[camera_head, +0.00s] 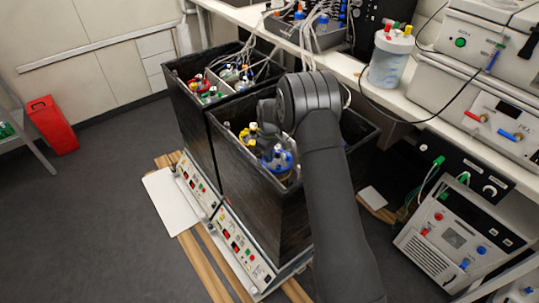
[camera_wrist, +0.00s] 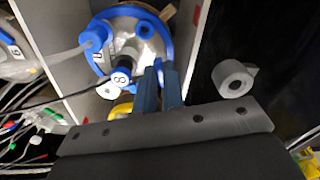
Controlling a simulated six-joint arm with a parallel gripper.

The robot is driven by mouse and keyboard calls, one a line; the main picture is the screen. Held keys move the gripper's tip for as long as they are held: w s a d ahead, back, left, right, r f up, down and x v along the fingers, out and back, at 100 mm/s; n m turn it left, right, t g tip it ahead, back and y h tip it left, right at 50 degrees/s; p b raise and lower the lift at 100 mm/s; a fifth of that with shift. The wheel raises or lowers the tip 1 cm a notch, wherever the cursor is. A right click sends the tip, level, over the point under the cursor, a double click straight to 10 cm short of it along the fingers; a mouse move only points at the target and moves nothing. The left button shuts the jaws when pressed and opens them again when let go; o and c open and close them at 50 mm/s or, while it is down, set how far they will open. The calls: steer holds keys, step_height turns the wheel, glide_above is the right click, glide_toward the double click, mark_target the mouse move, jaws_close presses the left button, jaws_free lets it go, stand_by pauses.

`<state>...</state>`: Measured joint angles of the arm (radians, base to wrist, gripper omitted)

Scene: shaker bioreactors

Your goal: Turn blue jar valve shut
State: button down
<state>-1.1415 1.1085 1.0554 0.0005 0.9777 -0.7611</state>
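The blue jar (camera_head: 282,160) stands in the front dark box, seen from above in the head view. In the wrist view its blue-rimmed lid (camera_wrist: 128,42) carries a raised blue cap (camera_wrist: 92,42), a smaller blue cap (camera_wrist: 145,29) and a dark cap with a white marked face (camera_wrist: 120,77). My gripper (camera_wrist: 158,72) reaches over the lid's near right edge. Its two dark fingers are close together with a narrow gap. Something blue shows at their tips; I cannot tell whether they touch a valve. In the head view my arm hides much of the gripper.
The front box (camera_head: 250,195) has high dark walls around the jars. A yellow-capped jar (camera_head: 249,131) stands beside the blue one. In the wrist view a grey ring-shaped piece (camera_wrist: 234,78) lies right of my fingers. Cables and tubes run at the left. A second box (camera_head: 190,115) stands behind.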

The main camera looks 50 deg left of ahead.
steer(key=shift+m, duration=2)
steer(key=c, duration=1.5)
jaws_free()
steer(key=shift+r, duration=0.15)
step_height(320, 180, up, 17)
steer(key=shift+r, duration=0.1)
